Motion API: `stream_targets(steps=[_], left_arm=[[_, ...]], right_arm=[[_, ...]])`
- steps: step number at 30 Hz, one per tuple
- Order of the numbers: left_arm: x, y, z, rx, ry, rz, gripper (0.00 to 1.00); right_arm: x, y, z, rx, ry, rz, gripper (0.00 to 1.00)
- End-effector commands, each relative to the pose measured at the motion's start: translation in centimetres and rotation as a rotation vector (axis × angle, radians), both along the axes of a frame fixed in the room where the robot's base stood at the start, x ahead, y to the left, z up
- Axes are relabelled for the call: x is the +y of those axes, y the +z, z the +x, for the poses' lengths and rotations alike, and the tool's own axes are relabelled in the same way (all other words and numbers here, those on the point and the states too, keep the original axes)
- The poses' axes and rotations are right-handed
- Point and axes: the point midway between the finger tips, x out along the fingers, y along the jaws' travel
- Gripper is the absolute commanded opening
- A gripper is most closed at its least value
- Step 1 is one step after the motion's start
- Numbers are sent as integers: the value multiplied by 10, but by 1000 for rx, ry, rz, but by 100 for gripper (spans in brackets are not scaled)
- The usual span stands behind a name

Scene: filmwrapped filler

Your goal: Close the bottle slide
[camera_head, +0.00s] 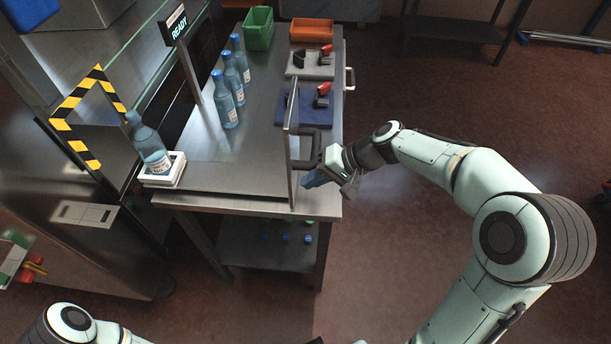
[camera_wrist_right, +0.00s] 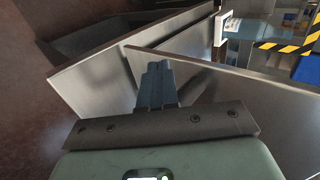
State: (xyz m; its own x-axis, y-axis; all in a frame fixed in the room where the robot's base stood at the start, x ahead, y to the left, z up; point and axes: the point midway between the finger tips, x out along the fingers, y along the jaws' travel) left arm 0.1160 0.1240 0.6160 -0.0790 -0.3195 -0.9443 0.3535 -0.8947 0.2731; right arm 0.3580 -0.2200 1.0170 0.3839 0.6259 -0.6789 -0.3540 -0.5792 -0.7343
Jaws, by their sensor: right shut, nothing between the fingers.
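The bottle slide appears to be the upright metal panel (camera_head: 292,142) with a dark handle (camera_head: 304,157) on its right face, standing near the right side of the metal table. My right gripper (camera_head: 313,180) is shut and empty, its blue fingertips just right of the panel, below the handle. In the right wrist view the closed blue fingers (camera_wrist_right: 158,80) point at the metal panel (camera_wrist_right: 230,85); I cannot tell whether they touch it. My left gripper is out of view.
Several blue bottles (camera_head: 229,95) stand in a row on the table (camera_head: 225,170). A READY sign (camera_head: 178,30) stands on a post. Floor at right is clear.

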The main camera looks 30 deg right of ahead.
Motion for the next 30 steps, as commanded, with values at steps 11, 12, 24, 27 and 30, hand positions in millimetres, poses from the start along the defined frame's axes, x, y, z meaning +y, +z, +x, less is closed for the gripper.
stream_targets(steps=[11, 12, 24, 27, 30], left_arm=[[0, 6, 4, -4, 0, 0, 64], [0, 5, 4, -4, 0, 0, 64], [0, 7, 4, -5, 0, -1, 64], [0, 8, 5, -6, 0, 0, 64], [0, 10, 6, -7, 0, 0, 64]], right_arm=[[14, 0, 9, 1, -1, -1, 0], [14, 0, 9, 1, -1, 0, 0], [23, 0, 14, 1, 3, 1, 0], [32, 1, 19, 0, 4, 0, 0], [45, 1, 27, 0, 6, 1, 0]])
